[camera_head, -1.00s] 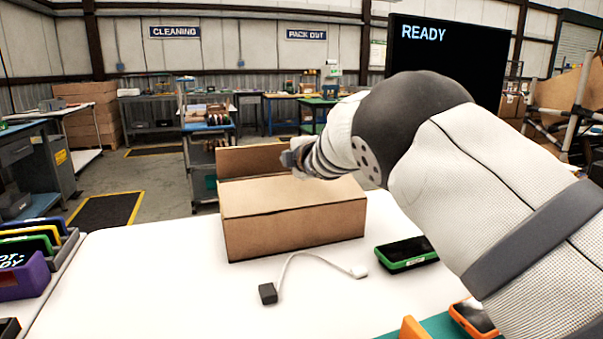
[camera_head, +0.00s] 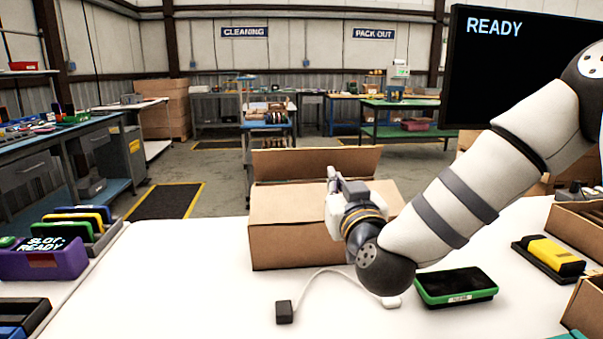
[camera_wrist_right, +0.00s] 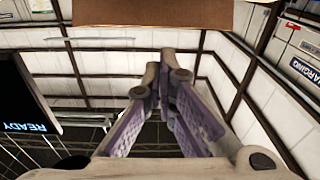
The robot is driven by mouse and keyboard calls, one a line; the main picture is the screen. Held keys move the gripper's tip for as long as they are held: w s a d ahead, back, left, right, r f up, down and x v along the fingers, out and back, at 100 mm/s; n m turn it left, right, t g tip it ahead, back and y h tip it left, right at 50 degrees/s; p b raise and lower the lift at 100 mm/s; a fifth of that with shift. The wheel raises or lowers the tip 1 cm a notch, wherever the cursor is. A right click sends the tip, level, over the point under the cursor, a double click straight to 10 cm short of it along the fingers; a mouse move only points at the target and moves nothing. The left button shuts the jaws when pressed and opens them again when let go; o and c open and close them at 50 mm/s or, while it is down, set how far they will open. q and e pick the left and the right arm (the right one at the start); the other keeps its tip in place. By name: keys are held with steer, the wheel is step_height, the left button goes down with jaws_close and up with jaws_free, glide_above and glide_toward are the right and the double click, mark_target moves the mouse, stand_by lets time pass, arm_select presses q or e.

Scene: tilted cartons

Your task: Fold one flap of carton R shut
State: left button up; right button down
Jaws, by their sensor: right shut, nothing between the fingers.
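The brown carton, which I take for carton R (camera_head: 290,248), stands on the white table in the head view. Its near top flap (camera_head: 285,203) lies flat or nearly flat over the top. Its far flap (camera_head: 318,163) stands upright at the back. My right gripper (camera_head: 334,180) is over the right part of the carton's top, fingers up, and hides part of it. Whether it touches the carton I cannot tell. In the right wrist view its purple-padded fingers (camera_wrist_right: 165,100) are together and empty, with brown cardboard (camera_wrist_right: 150,14) along the top edge. My left gripper is out of view.
A white cable with a dark plug (camera_head: 284,312) lies before the carton. A green-framed device (camera_head: 456,287) is to its right. A yellow device (camera_head: 556,254) and open brown boxes (camera_head: 584,228) are at the right. A purple bin (camera_head: 45,260) is at the left.

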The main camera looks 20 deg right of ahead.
steer(key=shift+m+h, duration=0.4)
steer(key=shift+m, duration=0.1)
steer(key=x, duration=0.7)
steer(key=shift+d+f, duration=0.2)
steer(key=shift+d, duration=0.1)
steer(key=shift+w+d+f+b, duration=0.1)
steer(key=shift+w+b, duration=0.1)
steer(key=shift+w, duration=0.2)
steer(key=shift+w+d+f+b, duration=0.1)
steer(key=shift+w+b, duration=0.1)
steer(key=shift+w, duration=0.2)
steer(key=shift+w+f, duration=0.25)
steer(key=shift+f, duration=0.35)
steer(key=shift+w+f, duration=0.3)
steer(key=shift+f, duration=0.3)
steer(key=shift+w+d+f+b, duration=0.15)
steer(key=shift+f+b, duration=0.15)
steer(key=shift+f, duration=0.05)
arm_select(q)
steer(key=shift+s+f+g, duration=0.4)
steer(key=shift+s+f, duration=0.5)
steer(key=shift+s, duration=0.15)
